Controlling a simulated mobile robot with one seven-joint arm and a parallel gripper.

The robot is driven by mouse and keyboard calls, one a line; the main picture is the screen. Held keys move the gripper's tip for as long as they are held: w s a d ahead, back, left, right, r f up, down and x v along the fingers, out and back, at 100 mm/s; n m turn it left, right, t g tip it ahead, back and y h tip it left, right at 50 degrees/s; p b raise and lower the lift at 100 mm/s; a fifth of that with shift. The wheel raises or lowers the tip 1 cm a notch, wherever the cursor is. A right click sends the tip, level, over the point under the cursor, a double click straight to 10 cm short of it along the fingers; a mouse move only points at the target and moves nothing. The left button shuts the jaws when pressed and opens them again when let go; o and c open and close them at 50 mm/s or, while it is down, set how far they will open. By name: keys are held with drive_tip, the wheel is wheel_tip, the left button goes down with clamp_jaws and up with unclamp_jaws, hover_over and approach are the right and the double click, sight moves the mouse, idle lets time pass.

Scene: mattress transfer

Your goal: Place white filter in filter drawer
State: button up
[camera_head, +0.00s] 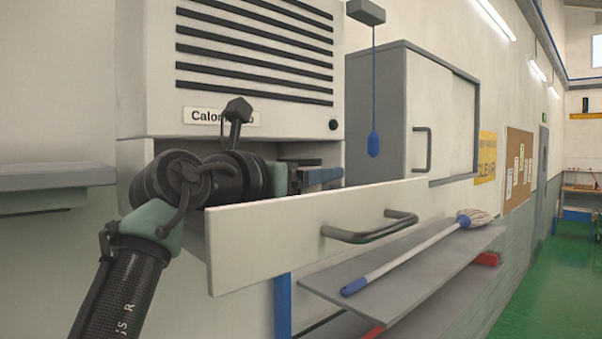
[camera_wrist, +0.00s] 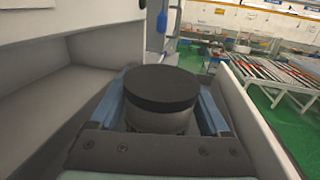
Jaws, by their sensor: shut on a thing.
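The filter drawer (camera_head: 275,242) is pulled out of the white machine, and its front panel with a dark handle (camera_head: 370,228) faces right. My gripper (camera_head: 322,177) is over the drawer's inside, partly hidden behind the wrist. In the wrist view, its blue fingers stand on both sides of a round filter (camera_wrist: 158,121) with a pale body and a black top. My gripper is shut on the filter. The drawer's pale wall (camera_wrist: 250,125) runs along the right of it. The filter's underside is hidden, so I cannot tell whether it touches the drawer floor.
The white vented machine (camera_head: 255,70) rises behind the drawer. A blue pull handle (camera_head: 374,145) hangs on a cord nearby. A grey cabinet (camera_head: 430,110) is on the wall to the right. A mop (camera_head: 410,255) lies on the grey shelf (camera_head: 400,285) below the drawer.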

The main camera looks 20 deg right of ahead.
drive_tip(key=shift+w+a+f, duration=0.15)
drive_tip(key=shift+w+a, duration=0.2)
drive_tip(key=shift+w, duration=0.15)
drive_tip(key=shift+s+d, duration=0.4)
drive_tip(key=shift+s, duration=0.15)
drive_tip(key=o, duration=1.2)
drive_tip(key=shift+o, duration=0.6)
drive_tip(key=shift+w+a+f, duration=0.1)
drive_tip(key=shift+w+a, duration=0.1)
drive_tip(key=shift+w, duration=0.1)
drive_tip(key=shift+r, duration=0.2)
drive_tip(key=shift+s+a+f+b, duration=0.15)
drive_tip(key=shift+s+a+b, duration=0.1)
drive_tip(key=shift+b, duration=0.15)
drive_tip(key=b+v, duration=0.4)
drive_tip(key=v, duration=0.2)
drive_tip(key=shift+s+a, duration=0.25)
